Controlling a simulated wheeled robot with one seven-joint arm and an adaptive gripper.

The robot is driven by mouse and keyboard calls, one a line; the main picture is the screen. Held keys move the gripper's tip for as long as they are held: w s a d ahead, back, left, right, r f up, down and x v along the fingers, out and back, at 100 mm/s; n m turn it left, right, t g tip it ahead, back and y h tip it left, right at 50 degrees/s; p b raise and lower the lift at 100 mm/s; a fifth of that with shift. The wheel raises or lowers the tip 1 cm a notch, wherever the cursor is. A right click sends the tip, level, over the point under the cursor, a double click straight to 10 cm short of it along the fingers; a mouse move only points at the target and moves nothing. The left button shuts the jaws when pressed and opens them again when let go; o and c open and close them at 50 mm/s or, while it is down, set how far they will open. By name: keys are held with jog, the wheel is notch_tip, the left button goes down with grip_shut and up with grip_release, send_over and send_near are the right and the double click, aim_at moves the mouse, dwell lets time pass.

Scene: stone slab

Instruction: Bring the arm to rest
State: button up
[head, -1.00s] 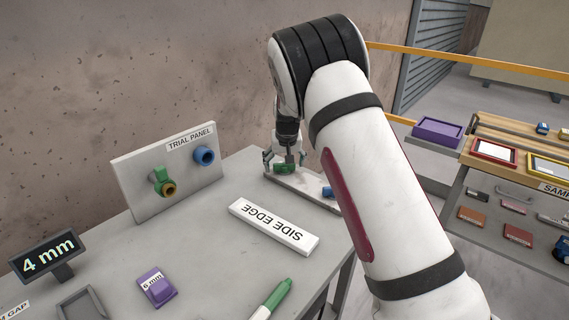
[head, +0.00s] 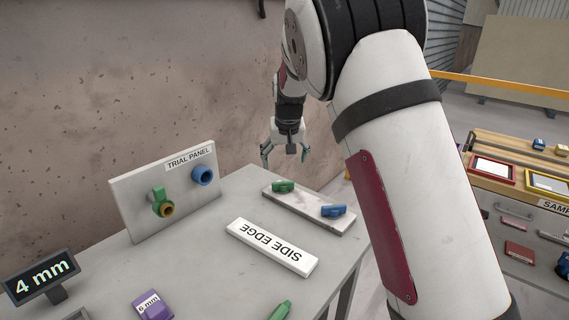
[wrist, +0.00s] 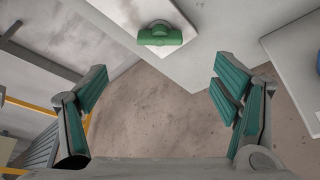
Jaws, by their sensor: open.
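My gripper (head: 285,152) is open and empty, raised in the air above the back of the grey table. In the wrist view, its two teal-padded fingers (wrist: 165,92) stand wide apart with nothing between them. A green knob piece (head: 283,187) lies on the stone slab (head: 305,209) below my gripper; it also shows in the wrist view (wrist: 160,36), beyond the fingertips. A blue knob piece (head: 333,211) lies at the slab's right end. My arm rises on the right of the head view and hides part of the background.
The trial panel (head: 150,199) stands on the table with a green knob (head: 160,203) and a blue ring (head: 202,176). A white "SIDE EDGE" block (head: 272,247), a purple 6 mm block (head: 150,306) and a "4 mm" display (head: 42,277) are on the table. A wall stands close behind.

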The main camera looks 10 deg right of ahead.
jog(key=s+r+y+p, duration=0.1)
jog(key=s+r, duration=0.6)
jog(key=s, duration=0.6)
jog(key=s+r+y+p, duration=0.1)
jog(key=s+r, duration=0.6)
jog(key=s, duration=0.6)
jog(key=s+d+f+n+h+p, duration=0.1)
jog(key=s+f, duration=0.1)
jog(key=s, duration=2)
jog(key=shift+p, duration=0.3)
